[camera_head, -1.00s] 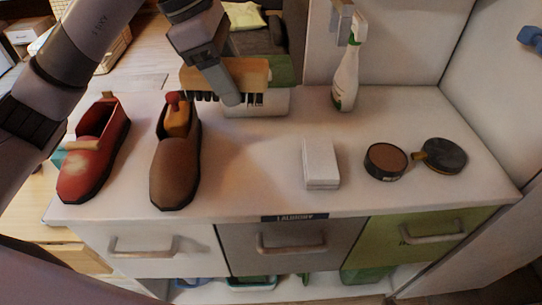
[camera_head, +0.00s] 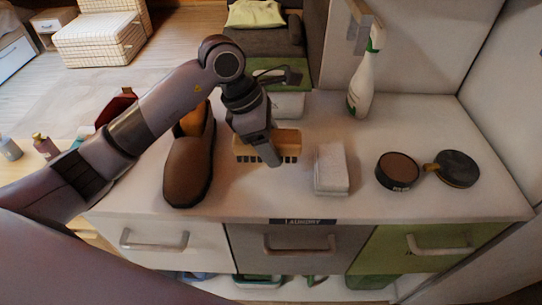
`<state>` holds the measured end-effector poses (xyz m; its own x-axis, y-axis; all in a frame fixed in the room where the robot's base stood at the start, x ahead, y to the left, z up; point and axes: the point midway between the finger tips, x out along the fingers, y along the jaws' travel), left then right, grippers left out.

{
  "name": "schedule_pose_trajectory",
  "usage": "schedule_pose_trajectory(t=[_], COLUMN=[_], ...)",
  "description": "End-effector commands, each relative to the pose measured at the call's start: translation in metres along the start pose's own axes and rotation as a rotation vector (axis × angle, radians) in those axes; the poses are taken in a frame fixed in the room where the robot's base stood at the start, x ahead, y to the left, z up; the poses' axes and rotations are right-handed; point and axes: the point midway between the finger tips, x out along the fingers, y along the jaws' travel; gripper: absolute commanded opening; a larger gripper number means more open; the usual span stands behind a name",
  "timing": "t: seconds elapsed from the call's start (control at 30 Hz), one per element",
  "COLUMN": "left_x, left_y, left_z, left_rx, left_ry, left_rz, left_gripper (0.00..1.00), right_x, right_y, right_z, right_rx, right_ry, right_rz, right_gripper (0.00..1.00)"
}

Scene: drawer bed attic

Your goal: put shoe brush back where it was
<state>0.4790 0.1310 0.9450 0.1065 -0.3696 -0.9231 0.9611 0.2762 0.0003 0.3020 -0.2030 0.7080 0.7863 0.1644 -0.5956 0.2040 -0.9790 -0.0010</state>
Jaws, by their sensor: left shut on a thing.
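The shoe brush (camera_head: 287,143) has a tan wooden back and dark bristles. It is at the middle of the white cabinet top (camera_head: 232,200), between the brown shoe and the white block, bristles facing down. My left gripper (camera_head: 268,150) is shut on the brush from above and hides part of it. The bristles are at or just above the surface; I cannot tell whether they touch. My right gripper is not in view.
A brown shoe (camera_head: 186,165) stands left of the brush, a white block (camera_head: 331,170) right of it. Further right are an open polish tin (camera_head: 397,171) and a dark round lid (camera_head: 457,168). A spray bottle (camera_head: 362,85) stands behind. My left arm covers most of the red shoe (camera_head: 118,104).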

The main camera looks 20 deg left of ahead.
Motion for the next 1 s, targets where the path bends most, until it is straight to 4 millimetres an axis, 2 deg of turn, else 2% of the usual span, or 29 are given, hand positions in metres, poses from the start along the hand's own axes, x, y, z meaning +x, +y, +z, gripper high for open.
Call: schedule_pose_trajectory(t=[0.17, 0.4, 0.77, 0.8, 0.87, 0.9, 1.0], left_x=[0.011, 0.042, 0.047, 0.047, 0.046, 0.046, 0.046], left_y=[0.0, -0.001, 0.0, 0.0, 0.0, 0.0, 0.0], left_z=[-0.004, -0.017, -0.019, -0.02, -0.019, -0.019, -0.019], left_rx=[-0.002, -0.001, 0.001, 0.001, 0.001, 0.001, 0.001], left_ry=[0.0, 0.0, 0.0, 0.0, 0.0, 0.0, 0.001], left_rz=[-0.001, -0.002, 0.001, 0.001, 0.001, 0.0, 0.0], left_gripper=[0.35, 0.35, 0.35, 0.63, 0.82, 0.85, 0.85], right_x=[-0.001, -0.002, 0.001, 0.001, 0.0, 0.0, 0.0], right_y=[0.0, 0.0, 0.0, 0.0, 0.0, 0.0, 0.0], right_z=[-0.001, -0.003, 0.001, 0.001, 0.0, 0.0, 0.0], right_rx=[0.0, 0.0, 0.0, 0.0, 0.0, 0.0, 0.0], right_ry=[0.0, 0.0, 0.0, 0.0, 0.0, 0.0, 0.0], right_rz=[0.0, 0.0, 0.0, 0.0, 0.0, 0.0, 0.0], right_gripper=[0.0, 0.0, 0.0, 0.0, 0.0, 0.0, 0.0])
